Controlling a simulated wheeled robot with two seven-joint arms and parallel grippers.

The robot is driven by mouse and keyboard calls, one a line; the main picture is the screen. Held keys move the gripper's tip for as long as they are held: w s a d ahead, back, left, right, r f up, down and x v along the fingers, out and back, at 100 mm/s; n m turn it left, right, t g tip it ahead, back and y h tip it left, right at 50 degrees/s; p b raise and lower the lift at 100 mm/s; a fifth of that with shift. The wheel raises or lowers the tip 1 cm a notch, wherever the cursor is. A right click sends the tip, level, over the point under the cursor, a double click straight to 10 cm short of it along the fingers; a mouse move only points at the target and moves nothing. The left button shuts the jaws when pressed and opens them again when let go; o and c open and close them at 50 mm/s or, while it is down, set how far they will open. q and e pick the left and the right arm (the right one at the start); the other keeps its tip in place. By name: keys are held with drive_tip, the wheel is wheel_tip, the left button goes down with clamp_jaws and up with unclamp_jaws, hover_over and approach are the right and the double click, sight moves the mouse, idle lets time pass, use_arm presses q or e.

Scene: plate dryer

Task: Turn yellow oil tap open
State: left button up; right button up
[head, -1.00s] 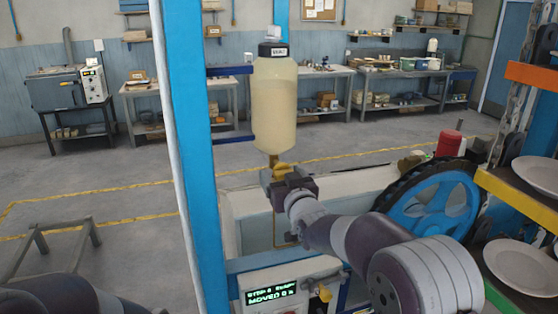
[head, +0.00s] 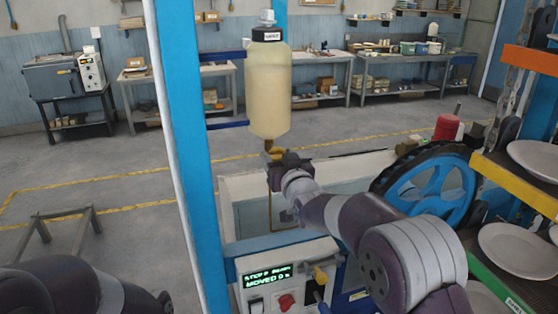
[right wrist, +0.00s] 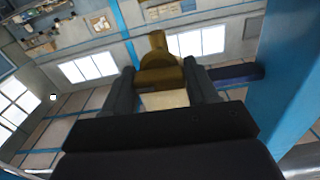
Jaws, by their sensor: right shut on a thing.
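The yellow oil tap (head: 271,147) sits under a tall bottle of pale yellow oil (head: 270,95) with a black cap, fixed beside a blue post. My right gripper (head: 278,158) is at the tap, and its body hides part of it. In the right wrist view the tap (right wrist: 158,62) rises between the two fingers of my right gripper (right wrist: 162,85), which is shut on it. I cannot tell from these frames how far the tap is turned. My left arm shows at the lower left of the head view, but its gripper is not in view.
The blue post (head: 190,150) stands close left of the bottle. A blue wheel with a black tyre (head: 428,190) and a rack with white plates (head: 515,238) are at the right. A control box with a green display (head: 268,275) is below.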

drive_tip(key=m+b, duration=0.1)
drive_tip(key=b, duration=0.1)
drive_tip(key=m+b, duration=0.3)
drive_tip(key=shift+f+m+b, duration=0.25)
drive_tip(key=shift+m+b, duration=0.05)
drive_tip(key=shift+b, duration=0.1)
drive_tip(key=m+b, duration=0.2)
drive_tip(key=shift+d+m, duration=0.1)
drive_tip(key=shift+m, duration=0.3)
drive_tip(key=shift+r+m+b, duration=0.1)
drive_tip(key=shift+m+b, duration=0.2)
drive_tip(key=shift+m, duration=0.5)
drive_tip(key=m, duration=0.2)
drive_tip(key=shift+m+b, duration=0.3)
drive_tip(key=shift+m, duration=0.1)
drive_tip(key=m, duration=0.5)
drive_tip(key=shift+m, duration=0.4)
drive_tip(key=o, duration=1)
drive_tip(key=shift+c, duration=0.2)
drive_tip(key=shift+d, duration=0.15)
